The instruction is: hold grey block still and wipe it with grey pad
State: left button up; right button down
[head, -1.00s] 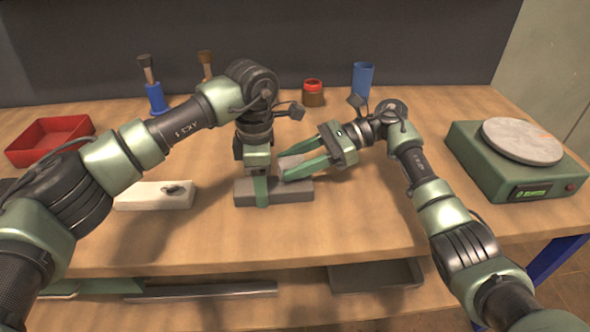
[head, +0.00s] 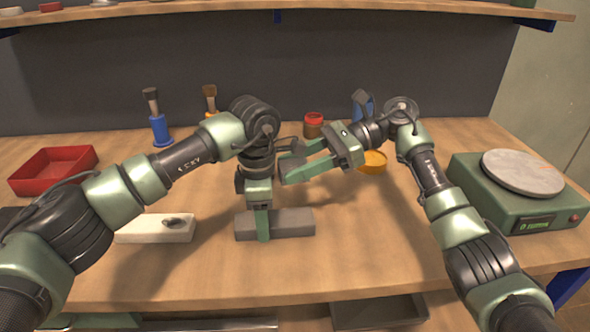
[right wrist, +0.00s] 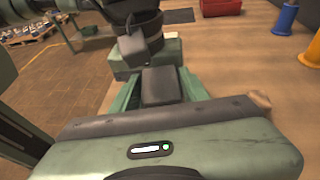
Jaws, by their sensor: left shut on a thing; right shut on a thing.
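The grey block (head: 292,224) lies flat on the wooden table, near its front. My left gripper (head: 263,226) points down and is shut on the block, left of its middle. My right gripper (head: 298,172) is shut on the grey pad (head: 293,167) and holds it above and behind the block, apart from it. The pad also shows between the green fingers in the right wrist view (right wrist: 160,85), close to my left gripper's body. The block is hidden in that view.
A white block (head: 150,229) with a small dark item on it lies left of the grey block. A red tray (head: 52,172), blue brush holder (head: 160,130), red-lidded jar (head: 313,125) and yellow dish (head: 373,161) stand further back. A green scale (head: 515,205) is right.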

pick_arm(q)
jog(key=shift+s+f, duration=0.1)
jog(key=shift+f, duration=0.2)
jog(key=o, duration=1.5)
jog(key=shift+o, duration=0.2)
jog(key=shift+r, duration=0.2)
notch_tip(320, 180, up, 12)
